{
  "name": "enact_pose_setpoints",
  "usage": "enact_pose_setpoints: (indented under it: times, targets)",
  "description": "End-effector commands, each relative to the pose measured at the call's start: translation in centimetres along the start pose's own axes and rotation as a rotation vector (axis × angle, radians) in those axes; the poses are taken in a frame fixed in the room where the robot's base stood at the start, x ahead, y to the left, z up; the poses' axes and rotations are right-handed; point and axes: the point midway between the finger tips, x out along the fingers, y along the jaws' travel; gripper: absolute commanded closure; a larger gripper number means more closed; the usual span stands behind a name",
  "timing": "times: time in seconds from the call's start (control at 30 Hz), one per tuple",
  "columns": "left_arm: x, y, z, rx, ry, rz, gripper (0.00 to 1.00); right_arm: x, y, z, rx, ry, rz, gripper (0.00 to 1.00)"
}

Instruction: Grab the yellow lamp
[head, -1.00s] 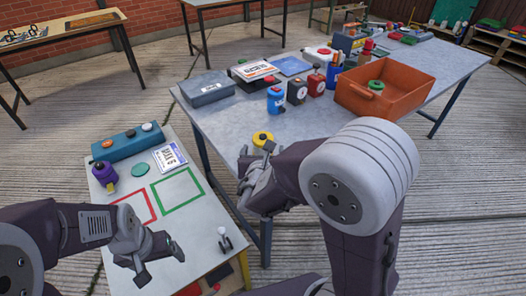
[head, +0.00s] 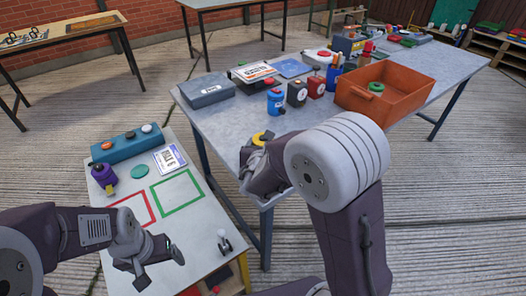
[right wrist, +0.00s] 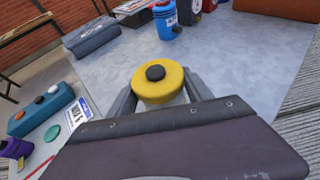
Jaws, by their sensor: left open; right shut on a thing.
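The yellow lamp (right wrist: 160,86) has a round yellow top with a black knob and a pale lower part. In the right wrist view it sits between the two fingers of my right gripper (right wrist: 158,98), which is shut on it. In the head view the lamp (head: 263,137) shows at the near left edge of the grey table, partly hidden by my right gripper (head: 254,146). I cannot tell whether it touches the tabletop. My left gripper (head: 160,264) is open and empty above the small table's front part.
The grey table (head: 225,115) carries a grey case (head: 207,90), a blue canister (head: 275,101), black and red items and an orange bin (head: 410,97). The small table holds a teal button box (head: 127,144), a purple item (head: 104,176) and red and green outlined squares.

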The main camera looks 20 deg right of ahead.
Motion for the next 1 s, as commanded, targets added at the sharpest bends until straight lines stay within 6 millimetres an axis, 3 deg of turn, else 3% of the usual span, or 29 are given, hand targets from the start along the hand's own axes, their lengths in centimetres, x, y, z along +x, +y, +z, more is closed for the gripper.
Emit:
enact_pose_setpoints:
  times: [0.27, 0.53, 1.0]
  targets:
    - [-0.2, 0.0, 0.0, 0.000, 0.000, 0.000, 0.16, -0.1, 0.0, 0.3, 0.001, -0.002, 0.000, 1.00]
    - [-2.1, 0.0, -0.2, 0.000, 0.000, 0.000, 0.16, -1.7, 0.0, 4.3, 0.004, -0.005, 0.000, 1.00]
    - [-2.1, 0.0, -0.2, 0.000, 0.000, 0.000, 0.16, 2.5, -7.5, 12.0, 0.004, -0.004, -0.005, 1.00]
